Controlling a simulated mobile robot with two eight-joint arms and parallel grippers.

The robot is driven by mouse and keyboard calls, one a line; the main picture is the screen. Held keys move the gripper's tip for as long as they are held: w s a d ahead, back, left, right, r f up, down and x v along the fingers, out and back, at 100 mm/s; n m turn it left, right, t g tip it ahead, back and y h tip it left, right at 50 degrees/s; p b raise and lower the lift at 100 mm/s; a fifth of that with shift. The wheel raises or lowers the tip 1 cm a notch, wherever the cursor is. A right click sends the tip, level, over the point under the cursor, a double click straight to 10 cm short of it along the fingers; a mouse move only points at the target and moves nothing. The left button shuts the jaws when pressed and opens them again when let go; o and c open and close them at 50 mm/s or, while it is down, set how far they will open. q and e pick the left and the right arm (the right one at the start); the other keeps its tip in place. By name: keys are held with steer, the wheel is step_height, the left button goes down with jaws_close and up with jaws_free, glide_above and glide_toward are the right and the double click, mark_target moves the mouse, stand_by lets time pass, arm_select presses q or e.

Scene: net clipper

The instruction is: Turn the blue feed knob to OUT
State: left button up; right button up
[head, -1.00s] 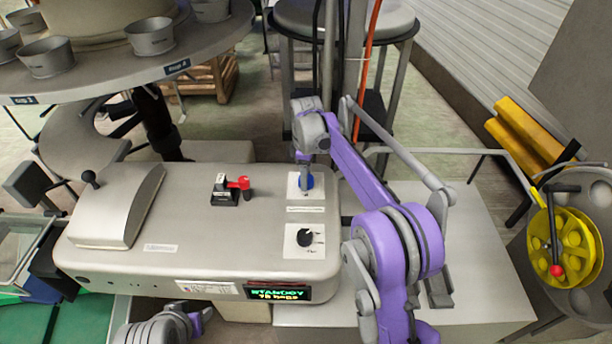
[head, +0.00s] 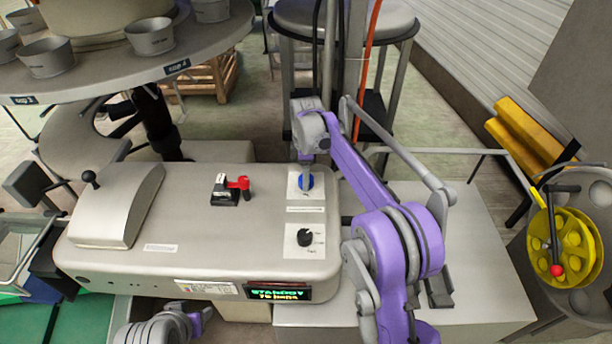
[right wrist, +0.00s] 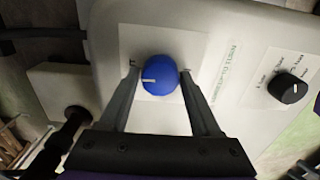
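The blue feed knob (right wrist: 161,75) sits on a white plate on the grey machine top. Its white mark points left in the right wrist view. In the head view, the knob (head: 306,182) is partly hidden by my right gripper (head: 306,186), which reaches down over it. In the right wrist view, my right gripper (right wrist: 160,74) has one finger on each side of the knob, and both tips appear to touch it. The plate's lettering is too small to read. My left gripper (head: 203,318) is at the bottom edge, away from the knob; its fingers are unclear.
A black selector knob (head: 305,237) is on a plate nearer the front. A red-handled switch (head: 232,188) stands to the left. A lit display (head: 278,291) reading STANDBY is on the machine's front. A round table with metal cups (head: 150,37) is behind, left.

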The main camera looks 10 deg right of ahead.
steer(key=shift+o, duration=1.4)
step_height(320, 180, up, 11)
steer(key=p, duration=0.1)
steer(key=shift+f, duration=0.1)
